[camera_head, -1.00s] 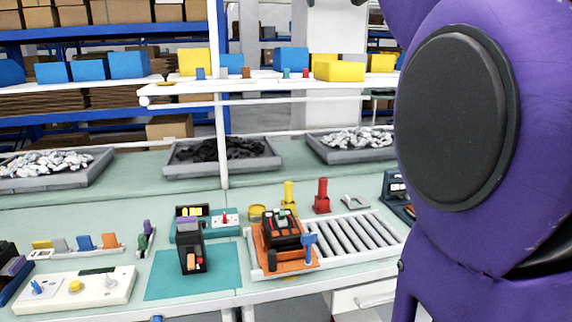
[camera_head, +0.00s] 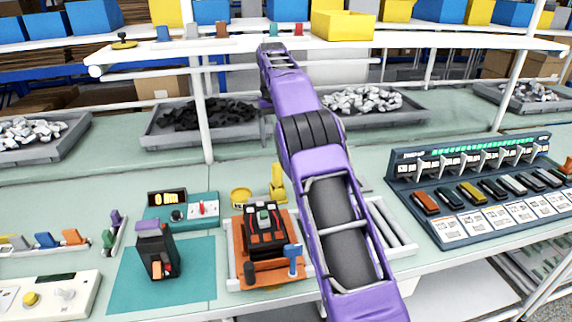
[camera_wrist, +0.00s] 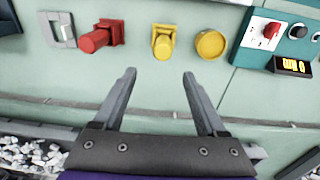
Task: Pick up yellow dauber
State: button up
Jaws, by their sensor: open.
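The yellow dauber (camera_head: 277,184) stands upright on the bench, just left of my arm in the head view. A round yellow pot (camera_head: 241,197) is beside it. In the wrist view the yellow dauber (camera_wrist: 162,42) lies beyond the fingertips, between the red dauber (camera_wrist: 97,39) and the yellow pot (camera_wrist: 210,44). My gripper (camera_wrist: 158,75) is open and empty, its two fingers apart and the dauber roughly in line with the gap. In the head view my arm hides the red dauber, and the fingers are not clearly visible.
An orange base with a black device (camera_head: 264,229) stands in front of the dauber on a roller strip. A teal meter box (camera_head: 182,209) is to the left. Bins (camera_head: 150,138) line the back below a shelf rail (camera_head: 330,50). A breaker panel (camera_head: 470,157) is at right.

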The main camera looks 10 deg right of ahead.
aim_at(277, 175)
jog(key=f+b, duration=0.1)
jog(key=f, duration=0.3)
jog(key=f+b, duration=0.1)
jog(key=f, duration=0.2)
jog(key=shift+s+d+f, duration=0.1)
jog(key=shift+d+f, duration=0.1)
jog(key=shift+f, duration=0.2)
jog(key=f, duration=0.1)
jog(key=f+b, duration=0.1)
jog(key=f, duration=0.3)
jog(key=shift+s+a+f+b, duration=0.1)
jog(key=shift+s+a+b, duration=0.2)
jog(key=shift+b, duration=0.1)
grip_shut()
